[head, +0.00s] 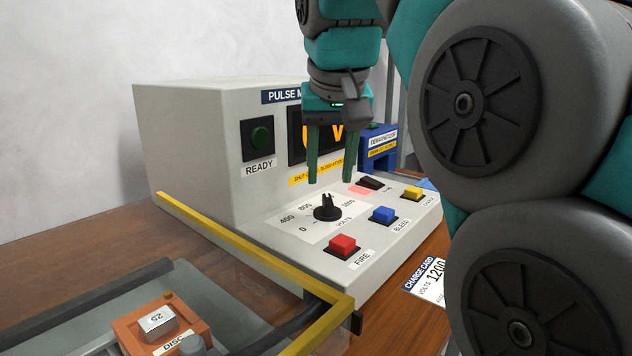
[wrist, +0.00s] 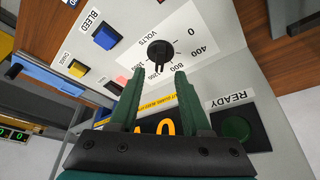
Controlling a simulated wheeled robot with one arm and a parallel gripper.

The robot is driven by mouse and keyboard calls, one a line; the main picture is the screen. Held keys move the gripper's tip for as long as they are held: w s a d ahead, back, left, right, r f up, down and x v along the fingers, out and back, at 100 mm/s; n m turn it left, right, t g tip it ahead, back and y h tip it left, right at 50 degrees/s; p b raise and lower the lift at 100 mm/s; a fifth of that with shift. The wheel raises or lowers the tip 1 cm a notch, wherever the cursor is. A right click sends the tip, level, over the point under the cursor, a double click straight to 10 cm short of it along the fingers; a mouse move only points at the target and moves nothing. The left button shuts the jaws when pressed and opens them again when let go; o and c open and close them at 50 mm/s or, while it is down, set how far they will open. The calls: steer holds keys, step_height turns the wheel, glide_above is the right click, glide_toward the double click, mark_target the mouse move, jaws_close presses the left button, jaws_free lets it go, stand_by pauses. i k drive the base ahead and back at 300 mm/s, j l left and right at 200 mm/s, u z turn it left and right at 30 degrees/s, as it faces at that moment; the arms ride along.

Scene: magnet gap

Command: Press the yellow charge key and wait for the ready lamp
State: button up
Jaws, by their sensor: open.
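The yellow charge key (head: 412,192) sits at the right end of the pulse machine's sloped panel; it also shows at the left in the wrist view (wrist: 77,68). The ready lamp (head: 261,137) is dark green and looks unlit; it also shows in the wrist view (wrist: 236,128). My gripper (head: 328,183) is open and empty, its two green fingers pointing down above the panel, near the volts dial (head: 326,208). It is left of the yellow key and apart from it. The display behind the fingers is partly hidden and shows orange characters.
On the panel are the red fire key (head: 342,246), the blue bleed key (head: 383,215) and a dark rocker switch (head: 371,183). A blue demagnetizer (head: 378,150) stands behind. A charge card (head: 430,278) lies on the table.

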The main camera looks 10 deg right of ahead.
mark_target(413, 192)
steer(key=k, duration=1)
